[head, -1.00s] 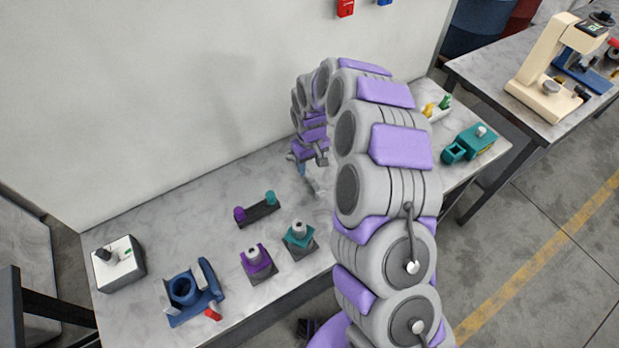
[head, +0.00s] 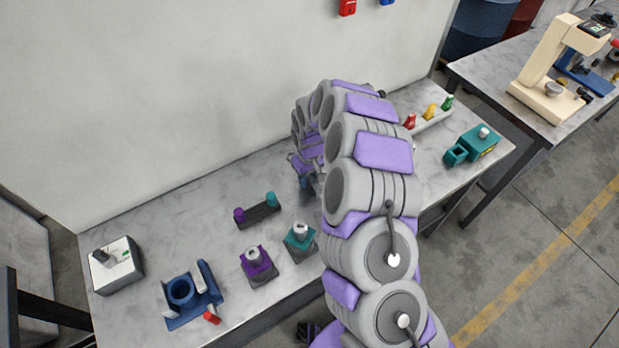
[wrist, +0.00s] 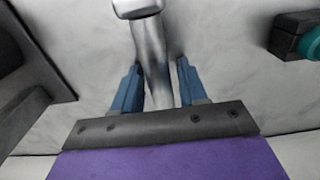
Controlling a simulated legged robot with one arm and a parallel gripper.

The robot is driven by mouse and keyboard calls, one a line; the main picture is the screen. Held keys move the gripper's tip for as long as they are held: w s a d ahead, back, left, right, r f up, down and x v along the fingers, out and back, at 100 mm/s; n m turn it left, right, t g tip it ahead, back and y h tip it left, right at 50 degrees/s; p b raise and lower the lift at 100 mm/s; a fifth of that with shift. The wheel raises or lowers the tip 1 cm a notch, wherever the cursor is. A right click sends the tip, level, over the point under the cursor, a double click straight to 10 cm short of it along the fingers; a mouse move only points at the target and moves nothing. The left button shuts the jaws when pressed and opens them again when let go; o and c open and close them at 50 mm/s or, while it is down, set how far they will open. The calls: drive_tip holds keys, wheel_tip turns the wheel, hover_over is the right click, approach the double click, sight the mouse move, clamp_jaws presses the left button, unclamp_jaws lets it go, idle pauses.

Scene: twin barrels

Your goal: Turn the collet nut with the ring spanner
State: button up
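My gripper (wrist: 158,88) points down at the bench, with its two blue fingers on either side of a grey metal handle, probably the ring spanner (wrist: 152,55). A narrow gap shows between the handle and the right finger, so the fingers look open around it. The spanner's thicker end (wrist: 138,8) is cut off at the top edge. In the head view my gripper (head: 310,185) is low over the bench, partly behind my arm. A teal holder (head: 300,236) and a purple holder (head: 258,263) each carry a silver nut-like top; which is the collet nut I cannot tell.
A dark bar (head: 262,214) with purple and teal knobs lies left of my gripper. A blue fixture (head: 182,290) and a white box (head: 116,265) stand further left. A teal device (head: 478,143) and a rack of coloured pieces (head: 430,118) stand right. A wall backs the bench.

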clamp_jaws()
drive_tip(key=shift+r, duration=0.1)
idle(0.3)
wheel_tip(320, 180, up, 10)
drive_tip(key=shift+f+p, duration=0.1)
drive_tip(key=shift+p, duration=0.75)
drive_tip(key=shift+c, duration=1.4)
unclamp_jaws()
clamp_jaws()
